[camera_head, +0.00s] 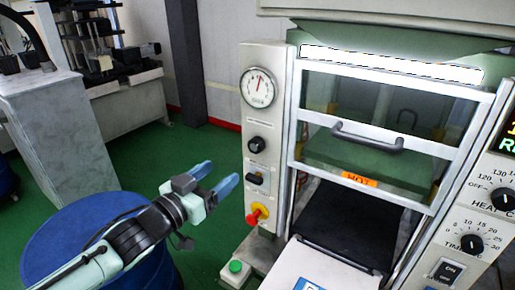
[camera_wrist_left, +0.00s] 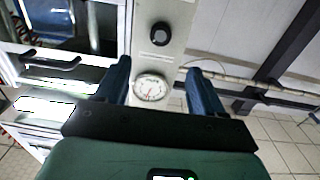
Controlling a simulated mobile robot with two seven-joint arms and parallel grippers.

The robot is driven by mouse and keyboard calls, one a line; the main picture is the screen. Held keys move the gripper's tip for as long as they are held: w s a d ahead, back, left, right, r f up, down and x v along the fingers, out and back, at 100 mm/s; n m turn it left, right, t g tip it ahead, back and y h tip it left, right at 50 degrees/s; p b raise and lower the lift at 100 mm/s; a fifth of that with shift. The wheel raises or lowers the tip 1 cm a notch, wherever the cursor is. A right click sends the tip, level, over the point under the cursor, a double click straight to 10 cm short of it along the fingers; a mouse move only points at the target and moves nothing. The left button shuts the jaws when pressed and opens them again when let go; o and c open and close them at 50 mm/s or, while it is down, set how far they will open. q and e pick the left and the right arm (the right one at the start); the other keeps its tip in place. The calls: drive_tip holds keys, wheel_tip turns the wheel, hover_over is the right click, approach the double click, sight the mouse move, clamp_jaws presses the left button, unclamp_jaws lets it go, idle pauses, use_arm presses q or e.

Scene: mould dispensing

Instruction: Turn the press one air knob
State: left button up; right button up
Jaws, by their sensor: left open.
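A round black knob (camera_head: 256,145) sits on the press's narrow grey panel, just below a white dial gauge (camera_head: 258,87). I take it to be the air knob; its label is too small to read. In the left wrist view the knob (camera_wrist_left: 160,34) shows beyond the fingertips, with the gauge (camera_wrist_left: 151,88) between the fingers. My left gripper (camera_head: 215,176) is open and empty, with blue fingers pointing toward the panel. It is apart from the panel, to the left of and lower than the knob. My right gripper is not in view.
Below the knob are a black switch (camera_head: 254,178) and a red knob on yellow (camera_head: 258,214). A green button box (camera_head: 235,268) stands lower. The press door has a dark handle (camera_head: 366,137). A blue drum (camera_head: 85,235) stands under my left arm. Green floor is clear behind.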

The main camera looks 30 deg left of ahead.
sight(254, 147)
use_arm(q)
drive_tip(key=w, duration=0.8)
drive_tip(key=w+d, duration=0.1)
drive_tip(key=w, duration=0.3)
drive_tip(key=shift+w+d, duration=0.1)
drive_tip(key=shift+w, duration=0.1)
drive_tip(key=c, duration=1.1)
drive_tip(key=shift+o, duration=0.2)
